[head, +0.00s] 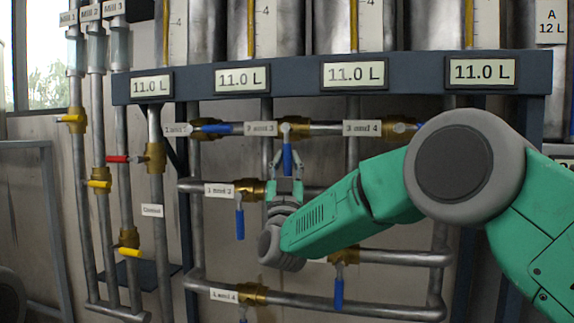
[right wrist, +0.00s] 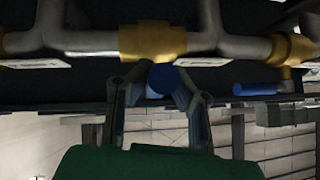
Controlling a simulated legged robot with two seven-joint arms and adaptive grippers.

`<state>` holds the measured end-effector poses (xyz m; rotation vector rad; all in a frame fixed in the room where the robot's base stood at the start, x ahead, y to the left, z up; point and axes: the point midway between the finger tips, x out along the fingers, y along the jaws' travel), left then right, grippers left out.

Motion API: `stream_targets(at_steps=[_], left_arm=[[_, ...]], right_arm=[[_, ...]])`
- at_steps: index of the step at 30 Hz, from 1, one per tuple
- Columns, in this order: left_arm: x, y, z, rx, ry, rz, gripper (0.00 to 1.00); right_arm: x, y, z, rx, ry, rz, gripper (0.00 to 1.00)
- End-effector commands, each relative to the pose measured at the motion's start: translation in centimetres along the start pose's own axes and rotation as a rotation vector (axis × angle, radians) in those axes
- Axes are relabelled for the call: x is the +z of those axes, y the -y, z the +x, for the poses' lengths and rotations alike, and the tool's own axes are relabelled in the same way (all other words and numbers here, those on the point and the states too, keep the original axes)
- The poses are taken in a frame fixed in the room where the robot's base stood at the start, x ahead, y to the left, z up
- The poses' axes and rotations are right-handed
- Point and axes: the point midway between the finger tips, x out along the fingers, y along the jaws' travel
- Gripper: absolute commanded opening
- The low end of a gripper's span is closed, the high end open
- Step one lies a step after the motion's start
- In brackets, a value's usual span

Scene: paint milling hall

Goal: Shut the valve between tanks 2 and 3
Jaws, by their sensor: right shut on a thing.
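The valve labelled "2 and 3" (head: 260,128) has a brass body (head: 296,128) on the upper horizontal pipe. Its blue handle (head: 287,157) hangs straight down, crosswise to the pipe. My right gripper (head: 287,168) is below the valve, shut on this handle. In the right wrist view the blue handle (right wrist: 162,79) shows end-on between the fingers, below the brass body (right wrist: 152,42). The fingers hide part of the handle. My left gripper is not in view.
Beside it, the blue handle of valve "1 and 2" (head: 215,129) lies along the pipe. Valve "3 and 4" (head: 400,128) is partly behind my right arm. Lower blue handles (head: 240,222) (head: 338,293) hang down. Yellow and red levers (head: 118,159) are at left. Displays (head: 243,79) read 11.0 L.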

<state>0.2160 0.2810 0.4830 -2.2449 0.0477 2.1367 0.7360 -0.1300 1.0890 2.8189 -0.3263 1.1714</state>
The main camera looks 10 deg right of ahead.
Motion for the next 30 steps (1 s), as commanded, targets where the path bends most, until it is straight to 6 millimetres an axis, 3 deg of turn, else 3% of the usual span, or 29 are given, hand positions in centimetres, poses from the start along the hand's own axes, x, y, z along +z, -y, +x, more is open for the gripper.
stream_targets(at_steps=[1, 11, 12, 13, 23, 26, 30], left_arm=[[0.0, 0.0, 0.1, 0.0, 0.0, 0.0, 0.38], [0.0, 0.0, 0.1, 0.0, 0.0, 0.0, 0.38], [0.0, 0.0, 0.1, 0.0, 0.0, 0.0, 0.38], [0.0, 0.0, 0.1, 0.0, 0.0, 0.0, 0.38], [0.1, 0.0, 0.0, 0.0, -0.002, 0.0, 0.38], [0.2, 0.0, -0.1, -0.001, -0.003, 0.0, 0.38], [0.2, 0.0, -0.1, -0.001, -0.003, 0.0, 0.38]], right_arm=[[0.5, 0.6, -0.8, -0.012, 0.013, 0.003, 0.0], [0.5, 0.6, -0.7, -0.012, 0.013, 0.002, 0.0], [0.5, 0.6, -0.7, -0.012, 0.012, 0.002, 0.29], [0.5, 0.6, -0.7, -0.012, 0.012, 0.002, 0.38], [0.2, 0.2, -0.4, -0.004, 0.004, 0.002, 0.38], [0.2, 0.2, -1.0, -0.004, 0.005, 0.002, 0.38], [0.2, 0.3, -3.3, -0.006, 0.007, 0.002, 0.38]])
